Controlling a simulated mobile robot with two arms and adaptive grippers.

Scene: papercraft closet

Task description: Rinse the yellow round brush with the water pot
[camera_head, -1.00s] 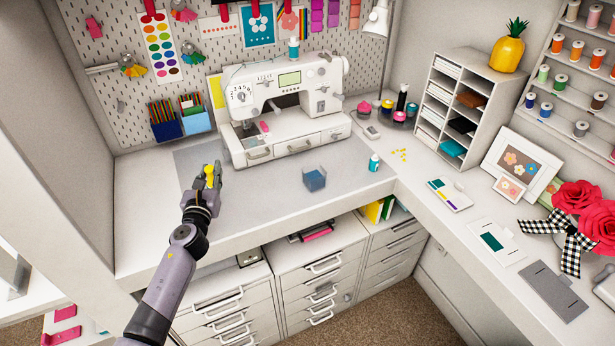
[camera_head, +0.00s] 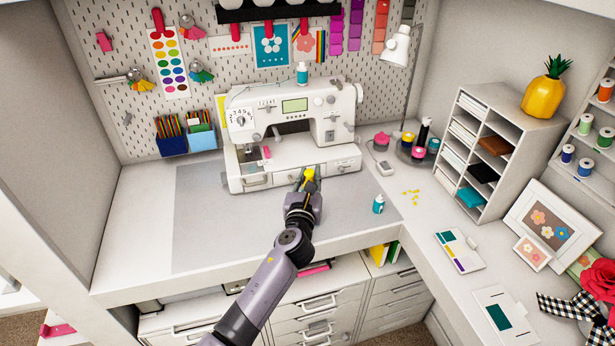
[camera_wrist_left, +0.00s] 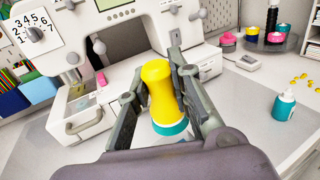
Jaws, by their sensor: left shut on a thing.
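The yellow round brush (camera_wrist_left: 158,88) stands upright between the fingers of my left gripper (camera_wrist_left: 158,92), which is shut on it. A teal band shows at its lower end in the left wrist view. In the head view, the yellow brush (camera_head: 309,174) shows at the tip of my left gripper (camera_head: 306,187), over the grey mat just in front of the sewing machine. The water pot cannot be made out now; its earlier place on the mat is covered by my left gripper and arm. My right gripper is not in view.
The white sewing machine (camera_head: 290,130) stands close behind the gripper. A small teal bottle (camera_head: 378,204) stands to the right; it also shows in the left wrist view (camera_wrist_left: 283,107). The left part of the grey mat (camera_head: 215,225) is clear. A white shelf unit (camera_head: 488,150) stands farther right.

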